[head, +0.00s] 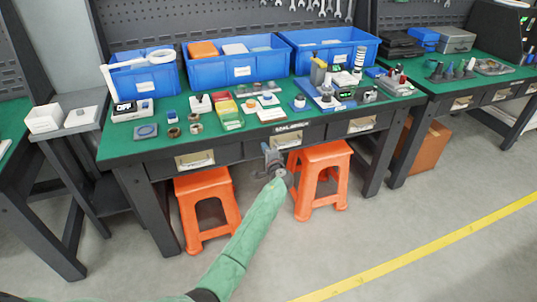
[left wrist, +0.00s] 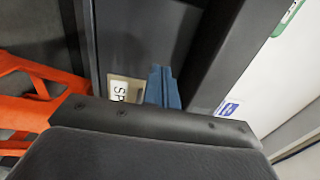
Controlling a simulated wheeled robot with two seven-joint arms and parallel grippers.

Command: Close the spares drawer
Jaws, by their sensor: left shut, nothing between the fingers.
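The spares drawer (head: 287,140) is the middle drawer under the green-topped bench, with a pale label holder on its dark front. In the left wrist view its label (left wrist: 118,91) shows turned sideways, with the letters "SP" readable. The drawer front looks about level with its neighbours; I cannot tell whether a small gap is left. My left gripper (head: 268,150) is shut and empty, right at the drawer front beside the label. Its closed fingers (left wrist: 162,86) also show in the left wrist view; whether they touch the front is unclear. My right gripper is not in view.
Other drawers sit left (head: 195,160) and right (head: 361,125) in the same bench. Orange stools (head: 206,205) and (head: 322,180) stand below, on either side of my left gripper. Blue bins (head: 237,70) and small parts fill the bench top (head: 115,150). The floor in front is clear.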

